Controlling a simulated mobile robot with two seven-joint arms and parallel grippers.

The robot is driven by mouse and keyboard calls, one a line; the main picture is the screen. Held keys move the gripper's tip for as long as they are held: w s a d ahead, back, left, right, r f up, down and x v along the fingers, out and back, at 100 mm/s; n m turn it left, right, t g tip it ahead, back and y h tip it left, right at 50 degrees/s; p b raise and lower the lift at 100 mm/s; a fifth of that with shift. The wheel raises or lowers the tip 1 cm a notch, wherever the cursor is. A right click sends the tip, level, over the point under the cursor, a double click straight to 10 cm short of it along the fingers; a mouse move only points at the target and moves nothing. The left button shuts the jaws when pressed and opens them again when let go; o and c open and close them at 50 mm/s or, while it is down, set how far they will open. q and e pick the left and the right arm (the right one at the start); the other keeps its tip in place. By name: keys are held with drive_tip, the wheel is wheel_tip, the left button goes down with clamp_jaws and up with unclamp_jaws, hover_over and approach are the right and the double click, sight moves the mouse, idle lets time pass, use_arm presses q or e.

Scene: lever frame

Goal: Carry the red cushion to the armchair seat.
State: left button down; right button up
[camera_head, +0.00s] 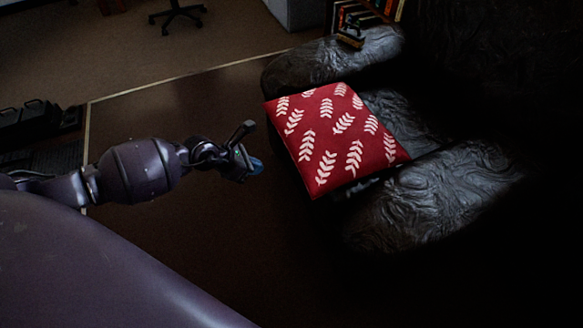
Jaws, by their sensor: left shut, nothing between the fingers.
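The red cushion (338,134) has white leaf sprigs on it. It lies on the seat of the black armchair (405,125), between the two armrests, and its front part reaches out past the seat's front edge. My left gripper (256,166) is shut and empty, just left of the cushion with a small gap in the picture. The seat shows bare behind and to the right of the cushion. What lies under the cushion is hidden. My right gripper is not in this view.
The near armrest (435,195) and the far armrest (335,58) flank the seat. Books (385,8) stand behind the far armrest. An office chair base (177,14) is at the back left. Dark objects (38,125) lie at the left edge. The brown floor (180,110) around my arm is clear.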

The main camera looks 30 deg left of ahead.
sight(298, 170)
use_arm(q)
drive_tip(key=shift+w+d+r+b+x, duration=0.15)
drive_tip(key=shift+w+r+b+x, duration=0.4)
drive_tip(key=shift+x, duration=1.6)
drive_tip(key=shift+w+d+r+b+x, duration=0.15)
drive_tip(key=shift+b+x, duration=0.8)
drive_tip(key=shift+x, duration=1.2)
drive_tip(key=shift+w+d+r+b+x, duration=0.25)
drive_tip(key=shift+b+x, duration=0.5)
drive_tip(key=shift+x, duration=1.35)
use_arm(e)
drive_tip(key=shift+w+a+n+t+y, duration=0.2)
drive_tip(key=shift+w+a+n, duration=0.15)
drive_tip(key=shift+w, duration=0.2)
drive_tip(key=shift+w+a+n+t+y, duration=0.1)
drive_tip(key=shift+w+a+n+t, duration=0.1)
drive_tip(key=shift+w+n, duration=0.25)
use_arm(q)
drive_tip(key=shift+r, duration=0.1)
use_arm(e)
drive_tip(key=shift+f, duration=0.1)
